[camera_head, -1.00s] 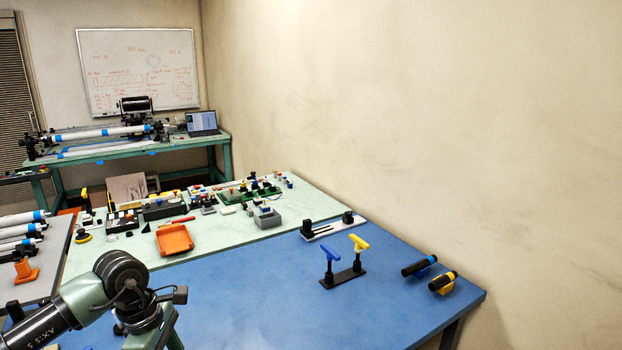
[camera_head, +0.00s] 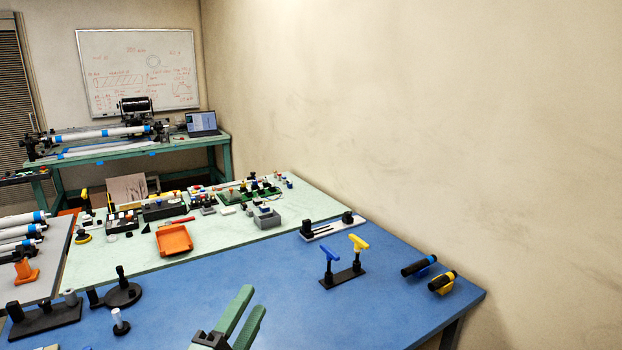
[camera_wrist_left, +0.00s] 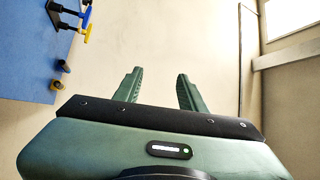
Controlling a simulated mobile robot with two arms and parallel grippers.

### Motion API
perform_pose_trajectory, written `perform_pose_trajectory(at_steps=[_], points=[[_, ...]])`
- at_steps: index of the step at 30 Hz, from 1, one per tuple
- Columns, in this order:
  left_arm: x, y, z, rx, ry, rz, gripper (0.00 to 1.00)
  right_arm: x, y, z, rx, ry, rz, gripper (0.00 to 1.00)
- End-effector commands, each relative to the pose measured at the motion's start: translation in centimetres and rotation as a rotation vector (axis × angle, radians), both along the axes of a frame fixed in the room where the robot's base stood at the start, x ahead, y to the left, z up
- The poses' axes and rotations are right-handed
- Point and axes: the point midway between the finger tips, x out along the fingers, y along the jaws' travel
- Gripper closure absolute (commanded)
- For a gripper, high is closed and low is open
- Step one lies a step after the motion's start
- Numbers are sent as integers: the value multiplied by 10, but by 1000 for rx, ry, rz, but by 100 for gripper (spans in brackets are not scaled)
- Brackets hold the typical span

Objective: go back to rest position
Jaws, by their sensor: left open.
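My left gripper (camera_head: 244,310) shows at the bottom edge of the head view, over the front of the blue table (camera_head: 390,315). Its two green fingers are apart with nothing between them. In the left wrist view the left gripper (camera_wrist_left: 157,88) is also open and empty, with bare wall and floor behind the fingers. My right gripper is in neither view.
Black fixtures (camera_head: 120,290) stand on the left. An orange tray (camera_head: 174,240) lies on the pale table beyond.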

Motion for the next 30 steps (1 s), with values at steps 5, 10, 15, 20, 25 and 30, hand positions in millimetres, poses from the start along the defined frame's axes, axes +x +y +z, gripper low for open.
perform_pose_trajectory(at_steps=[5,10,15,20,25,30], points=[[-36,73,-111,-423,526,297,59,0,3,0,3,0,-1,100],[-108,100,-198,-675,920,520,59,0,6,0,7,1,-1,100],[-173,105,-243,-805,1177,665,59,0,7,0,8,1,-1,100],[-226,102,-266,-882,1358,770,59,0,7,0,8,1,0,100],[-277,97,-280,-939,1526,868,59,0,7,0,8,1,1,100],[-267,95,-325,-929,1544,881,59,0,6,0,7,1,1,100]])
